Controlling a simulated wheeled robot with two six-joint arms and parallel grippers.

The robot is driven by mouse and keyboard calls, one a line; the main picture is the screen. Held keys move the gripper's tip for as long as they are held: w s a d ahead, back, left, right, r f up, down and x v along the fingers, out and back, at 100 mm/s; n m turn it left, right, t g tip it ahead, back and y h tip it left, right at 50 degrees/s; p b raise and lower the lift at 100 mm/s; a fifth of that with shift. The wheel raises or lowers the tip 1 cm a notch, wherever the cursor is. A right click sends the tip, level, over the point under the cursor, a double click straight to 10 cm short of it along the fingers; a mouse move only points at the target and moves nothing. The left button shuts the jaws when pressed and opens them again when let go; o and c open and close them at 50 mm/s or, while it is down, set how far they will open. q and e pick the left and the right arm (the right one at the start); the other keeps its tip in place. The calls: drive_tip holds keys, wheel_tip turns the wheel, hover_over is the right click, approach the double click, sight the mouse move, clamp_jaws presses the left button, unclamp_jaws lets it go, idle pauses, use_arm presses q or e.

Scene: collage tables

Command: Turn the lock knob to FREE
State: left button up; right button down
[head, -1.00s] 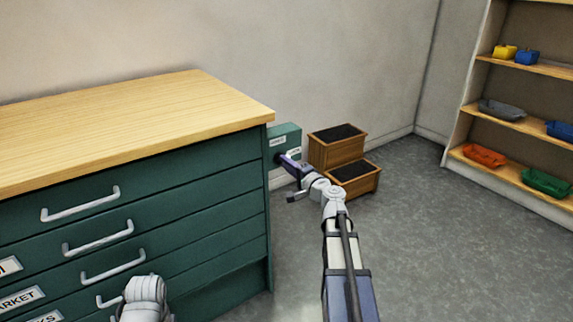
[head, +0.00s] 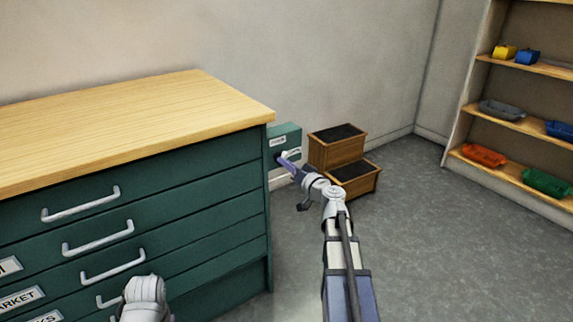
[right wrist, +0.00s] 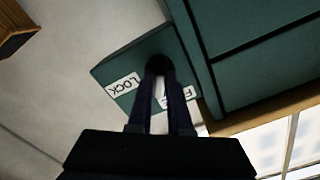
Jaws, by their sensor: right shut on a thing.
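A green lock box (head: 284,136) sits beside the right end of the green drawer cabinet, and it also shows in the right wrist view (right wrist: 120,66). In the right wrist view its face has a white LOCK label (right wrist: 124,85) on the left and a partly hidden label starting with F (right wrist: 188,94) on the right. A dark round knob (right wrist: 158,63) lies between them. My right gripper (right wrist: 160,72) is shut on the knob, fingers on either side of it; it shows small in the head view (head: 285,160). The knob's pointing direction is hidden by the fingers.
The green cabinet (head: 180,187) with its wooden top (head: 130,120) stands close on the left. A wooden step stool (head: 340,152) stands just right of the box. Shelves with coloured trays (head: 520,120) are far right. The grey floor between is clear.

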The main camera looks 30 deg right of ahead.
drive_tip(key=n, duration=0.6)
drive_tip(key=shift+n, duration=0.4)
idle(0.4)
drive_tip(key=c, duration=0.8)
unclamp_jaws()
drive_tip(key=shift+c, duration=0.2)
drive_tip(key=s, duration=0.8)
drive_tip(key=shift+d, duration=0.3)
drive_tip(key=shift+w, duration=0.1)
